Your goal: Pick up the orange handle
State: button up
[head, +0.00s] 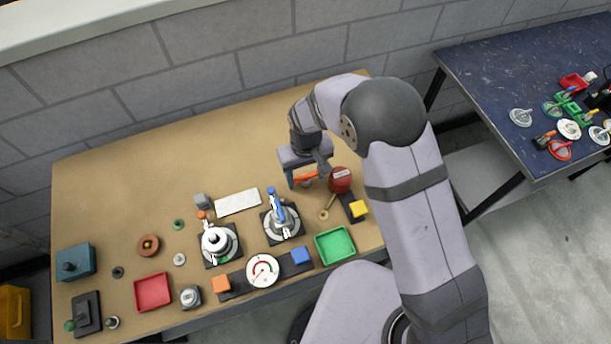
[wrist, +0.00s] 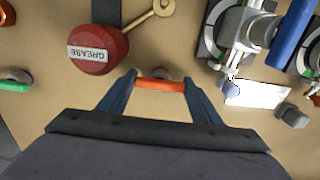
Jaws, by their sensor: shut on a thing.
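The orange handle (wrist: 160,85) is a short orange bar held crosswise between the two blue fingertips of my gripper (wrist: 160,88) in the wrist view. In the head view the orange handle (head: 306,177) shows at the lower end of my gripper (head: 305,180), over the back right part of the wooden table. The gripper is shut on it. A small round pinkish-grey piece shows just behind the handle in the wrist view. I cannot tell how far the handle is above the table.
A red grease can (head: 340,179) stands close to the right of the gripper. A clamp device with a blue handle (head: 281,222) and one with an orange-red tip (head: 218,243) stand in front. A white plate (head: 237,202) lies left. The table's back left is clear.

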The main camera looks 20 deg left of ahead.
aim_at(304, 176)
notch_tip(304, 176, up, 9)
jog(key=b, duration=0.2)
jog(key=shift+r+b, duration=0.15)
jog(key=shift+b, duration=0.15)
jog(key=shift+s+a+r, duration=0.1)
jog(key=shift+s+a, duration=0.05)
jog(key=s+a+r+n, duration=0.1)
jog(key=s+a, duration=0.3)
jog(key=s, duration=0.4)
jog(key=s+a+r+n+p, duration=0.1)
jog(key=s+a+n, duration=0.2)
jog(key=s, duration=0.6)
jog(key=s+a+r+n+p, duration=0.1)
jog(key=s+a+n, duration=0.1)
jog(key=s+a, duration=0.3)
jog(key=shift+s+a+r, duration=0.1)
jog(key=shift+s+a, duration=0.05)
jog(key=shift+s, duration=0.7)
jog(key=shift+s+a, duration=0.15)
jog(key=shift+s, duration=0.65)
jog(key=m, duration=0.2)
jog(key=shift+w+a+r+m, duration=0.1)
jog(key=shift+a+r+m, duration=0.05)
jog(key=shift+r+m, duration=0.2)
jog(key=m, duration=0.4)
jog(key=shift+d, duration=0.25)
jog(key=shift+f, duration=0.2)
